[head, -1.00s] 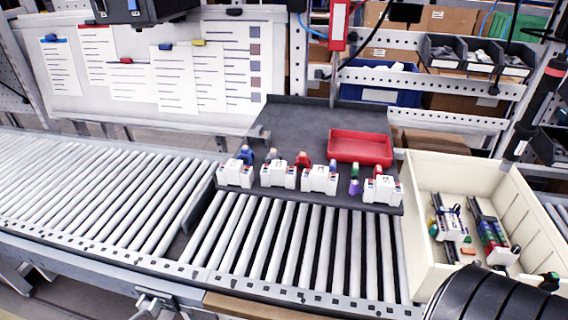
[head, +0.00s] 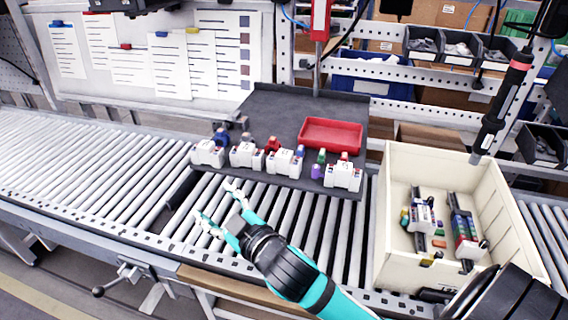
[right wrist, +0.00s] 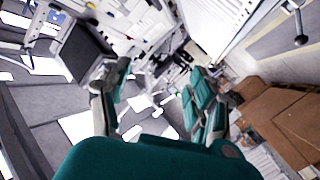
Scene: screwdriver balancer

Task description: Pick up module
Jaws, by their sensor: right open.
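Several white modules with coloured parts stand in a row along the front of a dark grey board; in the head view they are the leftmost module (head: 208,154), a second (head: 246,156), a third (head: 284,162) and the rightmost (head: 343,175). My right gripper (head: 214,204) is open and empty above the rollers, in front of and below the left modules in the picture, apart from them. Its two fingers also show spread in the right wrist view (right wrist: 158,105), with nothing clear between them. My left gripper is not in view.
The dark board (head: 275,108) also holds a red tray (head: 330,149) and small coloured parts. A beige crate (head: 513,215) with rail-mounted modules stands at right. The roller conveyor (head: 100,165) is clear at left. A screwdriver (head: 505,95) hangs at upper right.

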